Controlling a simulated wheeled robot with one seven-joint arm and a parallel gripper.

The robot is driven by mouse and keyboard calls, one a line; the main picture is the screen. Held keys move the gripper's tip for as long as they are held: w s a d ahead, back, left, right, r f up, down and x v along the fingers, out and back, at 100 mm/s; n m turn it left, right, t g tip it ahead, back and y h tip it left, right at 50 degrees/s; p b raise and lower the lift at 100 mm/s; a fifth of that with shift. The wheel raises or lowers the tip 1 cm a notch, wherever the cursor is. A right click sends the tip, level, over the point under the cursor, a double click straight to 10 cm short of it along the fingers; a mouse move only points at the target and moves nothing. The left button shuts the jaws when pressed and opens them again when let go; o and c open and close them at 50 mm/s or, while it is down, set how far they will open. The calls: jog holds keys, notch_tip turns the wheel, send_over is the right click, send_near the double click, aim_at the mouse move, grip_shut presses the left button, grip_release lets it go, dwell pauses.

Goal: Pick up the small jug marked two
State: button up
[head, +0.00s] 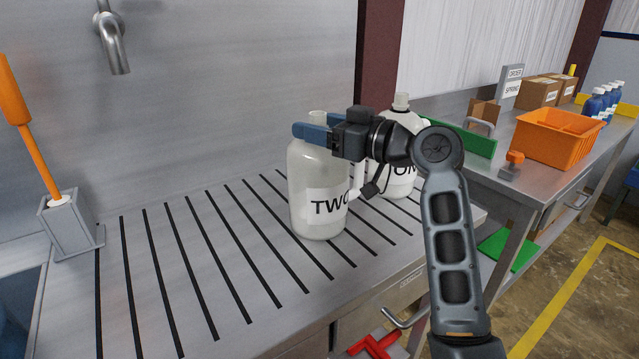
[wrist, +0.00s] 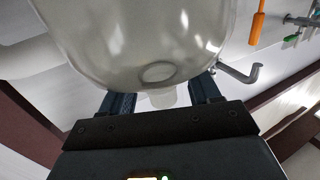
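The jug marked TWO (head: 312,172) is pale and translucent. It stands upright on the grooved steel drainboard (head: 190,285) in the head view. My gripper (head: 312,131) is at its top, with blue fingers reaching around the neck. In the wrist view the jug's rounded body (wrist: 140,35) fills the top. Its neck (wrist: 162,97) shows between the two fingers of my gripper (wrist: 160,100), with a gap on each side. The gripper looks open. The jug marked ONE (head: 402,183) stands just behind to the right, partly hidden by my arm.
A faucet (head: 112,40) hangs at the upper left, above a grey holder (head: 70,225) with an orange-handled tool (head: 38,150). On the right bench are an orange crate (head: 556,138), cardboard boxes (head: 540,93) and blue bottles (head: 597,103).

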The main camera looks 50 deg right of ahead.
jog(key=c, duration=0.7)
jog(key=shift+f, duration=0.2)
grip_shut()
